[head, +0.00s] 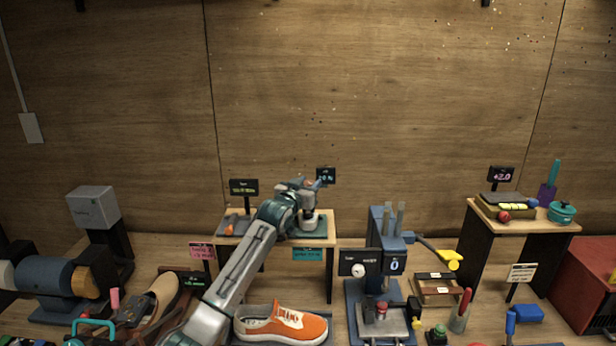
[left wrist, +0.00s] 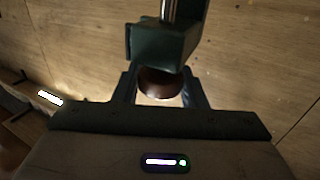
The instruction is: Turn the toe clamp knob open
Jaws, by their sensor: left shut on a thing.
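My left arm reaches up from the bottom of the head view to a small raised stand (head: 325,240), and my left gripper (head: 316,184) is above its top. In the left wrist view the jaws of my left gripper (left wrist: 160,92) are shut on a round brownish knob (left wrist: 158,82). A dark green block (left wrist: 160,42) with a metal rod sits just beyond the knob. I cannot make out the knob in the head view, where my arm and its small size hide it. My right gripper is not in view.
An orange sneaker (head: 282,325) lies below the stand, right of my left forearm. A blue press (head: 385,235) stands to the right. A tan shoe (head: 160,298) and a grinder-like machine (head: 50,277) are at left. A side table (head: 550,226) stands at right.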

